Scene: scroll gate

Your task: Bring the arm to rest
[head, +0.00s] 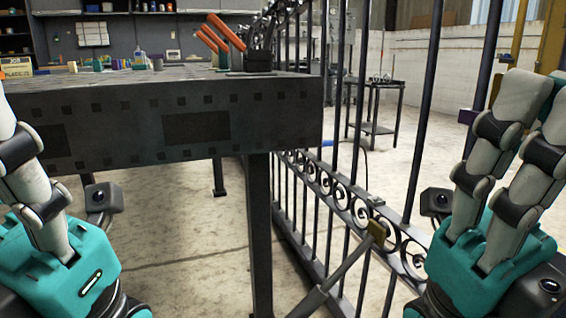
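My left gripper (40,200) stands at the left edge, with a teal palm and one straight grey finger with dark joints, tilted outward. Its fingertip is cut off by the frame, and no opposing finger shows. My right gripper (530,110) is at the right edge, with a teal palm and two straight grey fingers side by side, pointing up and leaning right. I see a gap between them and nothing in it, so it looks open. Neither gripper visibly touches the gate or the table. The black iron gate (362,210) with scroll work runs between them.
A dark metal workbench (180,125) fills the upper left, with red-orange handled tools (215,38) on it. A brass-coloured plate (377,232) and grey bar (340,275) are at the gate's lower part. A small dark table (378,105) stands behind the gate. Concrete floor shows below the workbench.

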